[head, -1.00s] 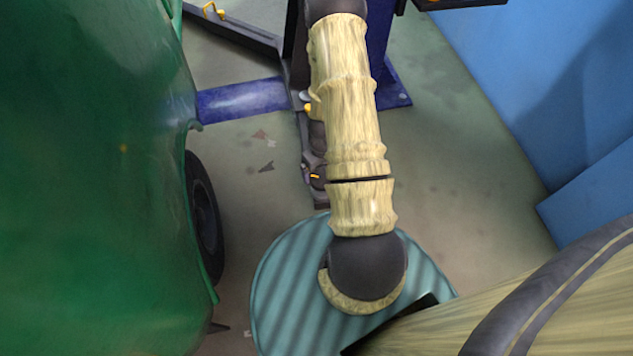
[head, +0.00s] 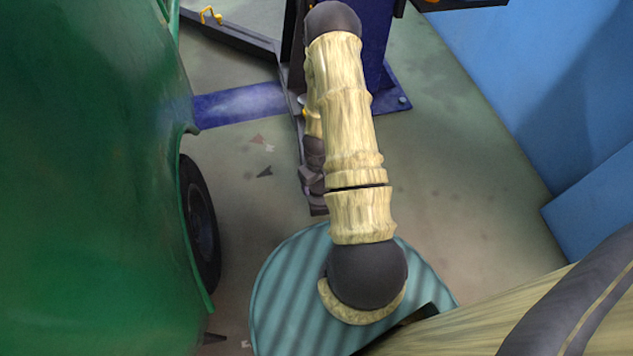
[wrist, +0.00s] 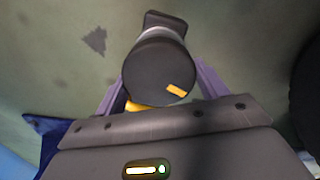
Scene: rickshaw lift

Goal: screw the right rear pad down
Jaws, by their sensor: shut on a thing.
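The right rear pad (wrist: 158,72) is a round black disc with an orange mark on its top, seen in the wrist view at the end of a dark lift arm. My gripper (wrist: 160,88) has a purple finger on each side of the pad and is shut on it. The lift arm's end (head: 318,205) shows in the head view, running down from the blue lift post (head: 377,45). In that view my own arm largely hides the pad and fingers. The thread under the pad is hidden, so its height cannot be told.
The green rickshaw (head: 80,180) fills the left, with a black wheel (head: 200,225) close to the lift arm. Another lift arm (head: 240,36) with a yellow piece lies further back. A blue wall or cabinet (head: 560,90) stands at the right. Open floor (head: 460,180) lies between.

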